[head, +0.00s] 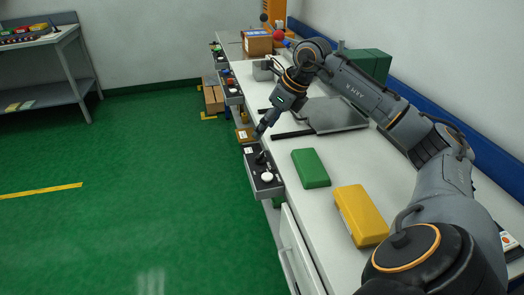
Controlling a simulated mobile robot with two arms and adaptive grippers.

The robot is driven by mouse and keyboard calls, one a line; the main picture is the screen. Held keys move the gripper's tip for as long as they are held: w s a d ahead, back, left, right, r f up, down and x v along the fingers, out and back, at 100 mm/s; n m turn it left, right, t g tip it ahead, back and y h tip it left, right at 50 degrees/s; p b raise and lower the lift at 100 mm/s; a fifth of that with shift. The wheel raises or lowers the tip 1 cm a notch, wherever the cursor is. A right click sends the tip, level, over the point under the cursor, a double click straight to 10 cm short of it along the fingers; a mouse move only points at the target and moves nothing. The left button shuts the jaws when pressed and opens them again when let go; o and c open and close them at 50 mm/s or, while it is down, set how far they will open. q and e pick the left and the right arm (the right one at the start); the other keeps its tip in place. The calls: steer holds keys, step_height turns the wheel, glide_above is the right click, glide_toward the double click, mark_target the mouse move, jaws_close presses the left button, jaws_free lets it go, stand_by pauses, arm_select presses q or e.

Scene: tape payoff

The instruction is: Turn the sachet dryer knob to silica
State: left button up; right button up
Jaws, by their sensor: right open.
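A dark grey control box (265,186) hangs at the front edge of the long white bench. It carries a black knob (261,157) and a white round button (267,177). The labels are too small to read, so I cannot tell from them which setting the knob points at or whether this is the sachet dryer. My right gripper (259,134) reaches over the bench edge and points down, just beyond the box, close to the knob. It is open and holds nothing that I can see. Whether it touches the knob is unclear. My left gripper is out of view.
A green block (311,168) and a yellow block (361,215) lie on the bench right of the box. A flat grey plate (336,115) lies beyond them under my arm. More control boxes (231,88) line the bench edge farther off. The green floor at left is open.

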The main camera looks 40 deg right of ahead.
mark_target(260, 154)
steer(key=shift+g+h, duration=0.3)
steer(key=shift+h, duration=0.3)
steer(key=w+f, duration=0.1)
steer(key=f, duration=0.3)
steer(key=w+d+f, duration=0.1)
steer(key=f, duration=0.3)
steer(key=w+f, duration=0.1)
steer(key=f, duration=0.3)
steer(key=shift+w+d+p, duration=0.35)
steer(key=shift+p, duration=0.05)
steer(key=c, duration=1.2)
steer(key=shift+o, duration=0.2)
